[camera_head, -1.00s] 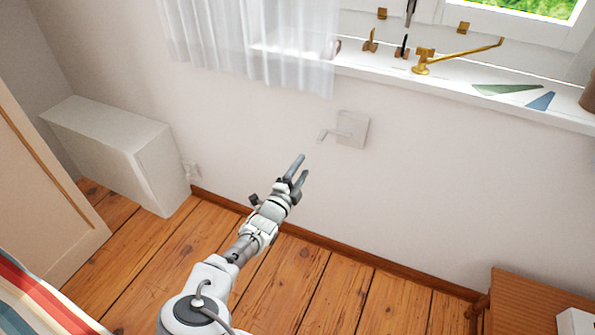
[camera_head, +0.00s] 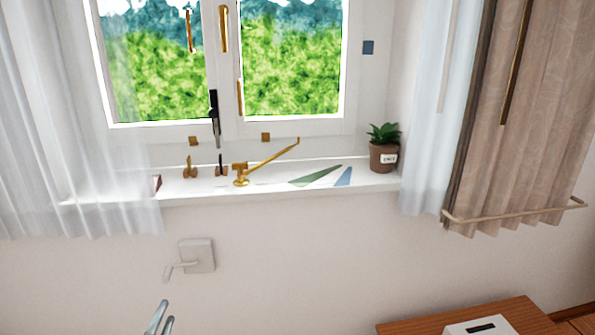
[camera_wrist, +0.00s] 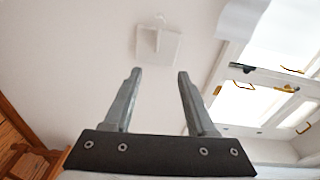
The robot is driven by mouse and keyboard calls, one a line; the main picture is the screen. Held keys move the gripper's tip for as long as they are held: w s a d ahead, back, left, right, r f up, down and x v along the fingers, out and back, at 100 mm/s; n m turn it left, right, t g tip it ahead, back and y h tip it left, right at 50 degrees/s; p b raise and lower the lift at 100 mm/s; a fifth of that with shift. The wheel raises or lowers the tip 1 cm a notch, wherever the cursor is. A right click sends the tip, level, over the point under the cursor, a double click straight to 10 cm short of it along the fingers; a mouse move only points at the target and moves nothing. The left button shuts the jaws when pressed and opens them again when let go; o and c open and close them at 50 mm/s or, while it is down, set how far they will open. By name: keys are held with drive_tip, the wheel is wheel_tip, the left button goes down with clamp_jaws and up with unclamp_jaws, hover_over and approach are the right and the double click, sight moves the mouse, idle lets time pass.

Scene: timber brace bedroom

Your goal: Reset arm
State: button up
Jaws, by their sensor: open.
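My gripper (camera_wrist: 155,76) is open in the wrist view, with its two grey fingers apart and nothing between them. In the head view only the fingertips (camera_head: 160,320) show at the bottom edge, and the rest of my arm is out of the picture. The fingertips appear below a white wall plate with a lever (camera_head: 198,255). The same plate shows beyond the fingers in the wrist view (camera_wrist: 160,47). No contact with it is visible.
A white window sill (camera_head: 220,190) carries brass fittings (camera_head: 241,174), green and blue triangles (camera_head: 316,176) and a potted plant (camera_head: 384,155). Sheer curtains (camera_head: 75,140) hang left, beige curtains (camera_head: 525,120) right. A wooden table (camera_head: 520,312) with a white box (camera_head: 480,325) stands lower right.

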drive_tip(key=w+d+r+m+g+h, duration=0.2)
drive_tip(key=w+d+m+h, duration=0.1)
drive_tip(key=d+m, duration=0.3)
drive_tip(key=w+d+r+m+g+h, duration=0.1)
drive_tip(key=w+d+r+m+h, duration=0.15)
drive_tip(key=d+m, duration=0.4)
drive_tip(key=w+d+r+m+g+h, duration=0.2)
drive_tip(key=w+d+m+h, duration=0.15)
drive_tip(key=d, duration=0.45)
drive_tip(key=s+d+r+m+g, duration=0.2)
drive_tip(key=d+r+m+g, duration=0.1)
drive_tip(key=d+m, duration=0.5)
drive_tip(key=s+d+r+m+g, duration=0.2)
drive_tip(key=d+r+m+g, duration=0.15)
drive_tip(key=d+m, duration=0.5)
drive_tip(key=s+d+r+m+g+y, duration=0.35)
drive_tip(key=s+d+r+m, duration=0.55)
drive_tip(key=s+d+m, duration=0.3)
drive_tip(key=s+d+r+m+t+y, duration=0.1)
drive_tip(key=s+r+m+t+y, duration=0.15)
drive_tip(key=s+m, duration=0.4)
drive_tip(key=s+d+r+m+t+y, duration=0.1)
drive_tip(key=s+r+m, duration=0.2)
drive_tip(key=s+m, duration=0.3)
wheel_tip(320, 180, up, 12)
drive_tip(key=s+p, duration=0.1)
drive_tip(key=p, duration=1.1)
drive_tip(key=shift+s+n, duration=0.2)
drive_tip(key=shift+n, duration=0.1)
drive_tip(key=shift+d, duration=0.1)
